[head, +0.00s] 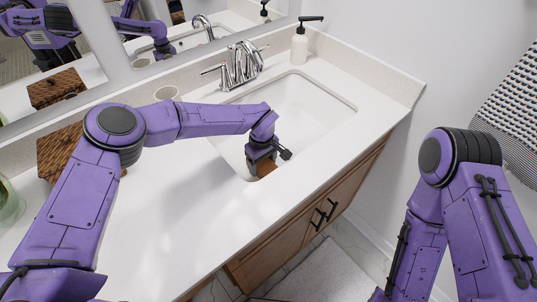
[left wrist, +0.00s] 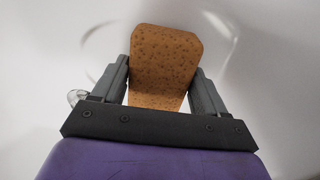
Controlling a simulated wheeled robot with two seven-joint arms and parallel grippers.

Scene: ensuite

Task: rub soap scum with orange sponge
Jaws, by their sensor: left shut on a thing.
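An orange sponge (left wrist: 165,62) is held between the two fingers of my left gripper (left wrist: 160,90) in the left wrist view. In the head view a small part of the sponge (head: 266,167) shows below my left gripper (head: 262,158), over the front left part of the sink basin (head: 310,105). I cannot tell whether the sponge touches the basin. Faint pale ring-like marks, perhaps soap scum (left wrist: 225,45), show on the white surface around the sponge in the left wrist view. My right arm is at the right of the head view, with its gripper out of frame.
A chrome faucet (head: 240,65) stands behind the basin. A white soap dispenser (head: 300,42) is at the back right. A woven basket (head: 60,150) and a cup (head: 167,93) stand at the left. The counter (head: 170,215) in front is clear.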

